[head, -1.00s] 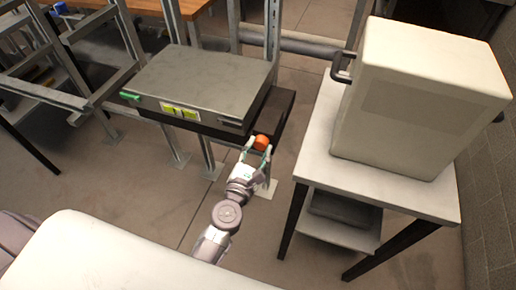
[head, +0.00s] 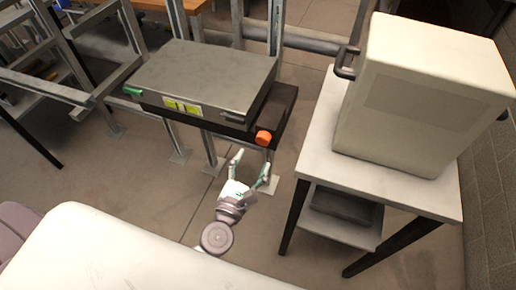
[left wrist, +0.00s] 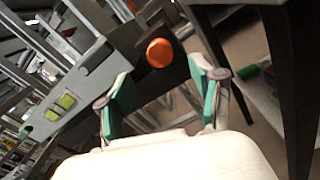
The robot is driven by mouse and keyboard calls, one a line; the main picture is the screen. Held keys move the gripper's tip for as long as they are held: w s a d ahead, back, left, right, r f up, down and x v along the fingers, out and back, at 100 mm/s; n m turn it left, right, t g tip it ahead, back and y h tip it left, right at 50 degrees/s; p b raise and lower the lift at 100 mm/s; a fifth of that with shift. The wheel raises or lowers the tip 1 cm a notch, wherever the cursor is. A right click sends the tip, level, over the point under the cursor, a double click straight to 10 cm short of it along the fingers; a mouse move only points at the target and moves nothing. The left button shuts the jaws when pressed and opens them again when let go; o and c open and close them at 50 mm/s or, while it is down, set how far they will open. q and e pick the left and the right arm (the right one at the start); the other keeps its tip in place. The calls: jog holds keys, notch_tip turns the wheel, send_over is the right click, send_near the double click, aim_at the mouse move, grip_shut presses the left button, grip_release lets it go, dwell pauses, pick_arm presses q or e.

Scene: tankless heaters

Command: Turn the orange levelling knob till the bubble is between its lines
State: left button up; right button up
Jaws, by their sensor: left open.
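The orange levelling knob (head: 263,138) sits on the front of the black base (head: 284,112), at the right end of the grey heater unit (head: 205,78). Two yellow-green bubble windows (head: 182,107) show on the unit's front; the bubbles are too small to make out. My left gripper (head: 252,170) is open and empty, below and in front of the knob, apart from it. In the left wrist view the knob (left wrist: 160,53) shows beyond and between the open fingertips (left wrist: 160,85), and the windows (left wrist: 60,107) lie at the left. My right gripper is not in view.
A white table (head: 315,165) with a large cream box (head: 425,95) stands close to the right of my left gripper. Metal frame posts (head: 211,152) stand below the unit. A green part (head: 132,91) sits at its left end.

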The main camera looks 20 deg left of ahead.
pick_arm(q)
jog(key=s, duration=0.5)
jog(key=shift+s, duration=0.3)
jog(key=shift+a, duration=0.1)
jog(key=s+f+m+g+h, duration=0.1)
jog(key=s+f+m+g, duration=0.25)
jog(key=f+m, duration=0.85)
jog(key=s+f+m+g+h, duration=0.1)
jog(key=s+f+m+g, duration=0.4)
jog(key=f, duration=1.2)
jog(key=s+a+f+m+g+y, duration=0.1)
jog(key=s+a+f+m+g, duration=0.3)
jog(key=s+f+m, duration=0.4)
jog(key=s+a+f+m+g+y, duration=0.1)
jog(key=s+a+f+m+g, duration=0.3)
jog(key=s+f+m, duration=0.5)
jog(key=s+f, duration=0.2)
jog(key=s, duration=0.3)
jog(key=shift+y, duration=0.3)
jog(key=shift+a+r+g, duration=0.1)
jog(key=shift+g, duration=0.15)
